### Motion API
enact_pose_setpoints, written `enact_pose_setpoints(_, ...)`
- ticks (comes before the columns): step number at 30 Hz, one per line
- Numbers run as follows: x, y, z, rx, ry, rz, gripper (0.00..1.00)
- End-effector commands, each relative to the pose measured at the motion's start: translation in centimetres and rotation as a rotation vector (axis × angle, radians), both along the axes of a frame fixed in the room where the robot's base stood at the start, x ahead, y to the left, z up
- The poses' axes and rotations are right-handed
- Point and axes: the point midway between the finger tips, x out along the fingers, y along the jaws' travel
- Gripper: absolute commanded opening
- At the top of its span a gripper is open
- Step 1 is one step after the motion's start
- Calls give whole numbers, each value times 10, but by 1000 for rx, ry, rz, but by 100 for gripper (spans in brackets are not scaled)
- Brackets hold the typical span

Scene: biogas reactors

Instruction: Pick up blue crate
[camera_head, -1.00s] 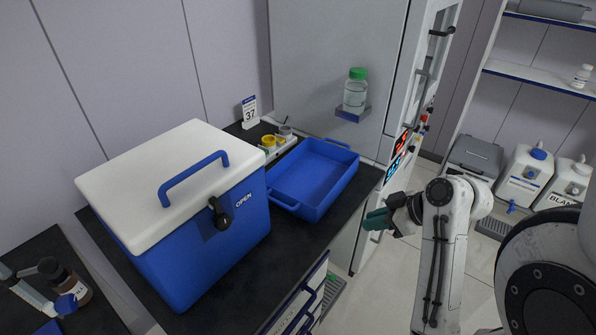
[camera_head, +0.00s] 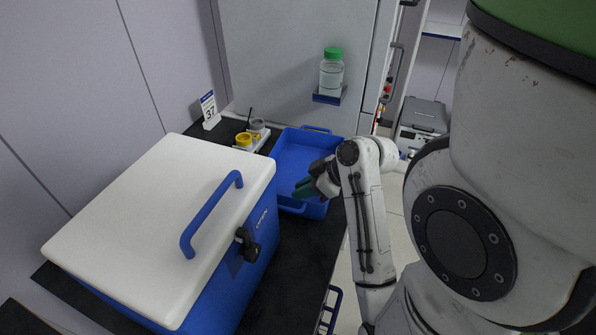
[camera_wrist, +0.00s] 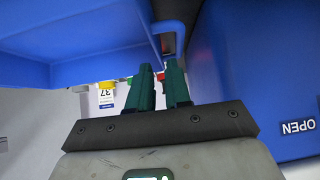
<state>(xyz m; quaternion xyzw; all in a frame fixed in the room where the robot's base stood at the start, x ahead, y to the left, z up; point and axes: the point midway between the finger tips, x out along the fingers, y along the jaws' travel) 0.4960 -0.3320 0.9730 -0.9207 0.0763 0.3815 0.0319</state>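The blue crate (camera_head: 296,157) is an open, empty, shallow tray with a loop handle at each end. It sits on the dark bench beyond the cooler, and its near right part is hidden by my arm. My gripper (camera_head: 303,188), with teal fingers, is by the crate's near end, close to the near handle (camera_head: 292,208). In the wrist view, the crate (camera_wrist: 90,70) fills the upper left, and its handle (camera_wrist: 171,27) is just past the fingertips. My gripper (camera_wrist: 159,68) shows a narrow empty gap between its fingers. Whether it touches the handle is unclear.
A blue cooler with a white lid (camera_head: 165,215) stands close on the near left; its side also fills the right of the wrist view (camera_wrist: 250,70). Yellow and grey cups (camera_head: 245,140) sit left of the crate. A green-capped bottle (camera_head: 331,72) stands on a small shelf behind.

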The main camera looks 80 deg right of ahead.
Motion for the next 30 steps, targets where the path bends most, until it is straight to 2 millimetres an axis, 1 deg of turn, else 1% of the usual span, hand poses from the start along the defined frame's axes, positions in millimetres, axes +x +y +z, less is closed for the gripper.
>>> enact_pose_setpoints(3, 11, -2, -11, 2, 0, 1, 18)
enact_pose_setpoints(11, 23, -5, -24, 2, 0, 1, 18)
enact_pose_setpoints(16, 39, -10, -43, 3, 1, 1, 18)
enact_pose_setpoints(19, 47, -11, -51, 1, 1, 1, 18)
enact_pose_setpoints(23, 50, -12, -55, -1, 0, 1, 18)
enact_pose_setpoints(28, 50, -12, -55, -1, 0, 0, 18)
enact_pose_setpoints(30, 50, -12, -55, -1, 0, 0, 12)
